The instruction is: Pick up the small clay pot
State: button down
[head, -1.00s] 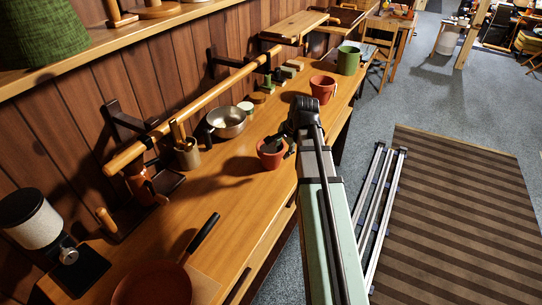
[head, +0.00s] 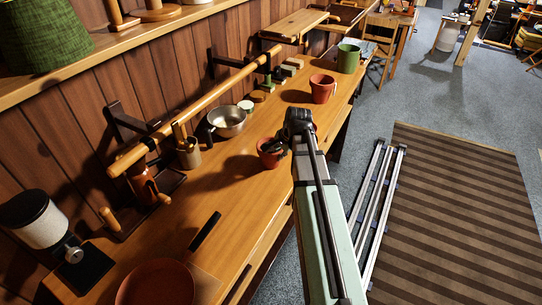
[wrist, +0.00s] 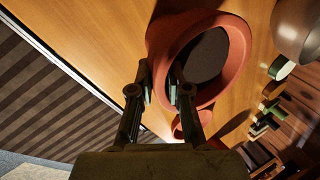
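The nearer, smaller-looking clay pot (head: 266,158) stands on the wooden counter, beside the end of my arm. My gripper (head: 279,144) is low at its right side and hides part of the rim. In the wrist view the pot (wrist: 237,62) fills the top middle, with a dark interior. My gripper (wrist: 160,82) has its fingers apart there, with the near wall of the rim between them: one finger lies outside the pot and the other over its opening. Contact with the wall cannot be made out. A second clay pot (head: 322,89) stands farther along the counter.
A metal saucepan (head: 228,121) and a utensil holder (head: 188,153) stand left of the pot. A green pot (head: 348,58) is at the far end. A frying pan (head: 158,284) lies at the near end. The wooden counter (head: 225,195) is clear in front of the pot.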

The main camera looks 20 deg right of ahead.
dwell(0.4)
notch_tip(320, 180, up, 20)
jog(key=b, duration=0.4)
jog(key=shift+b, duration=0.3)
jog(key=c, duration=1.8)
grip_release()
grip_shut()
jog(key=shift+w+d, duration=0.1)
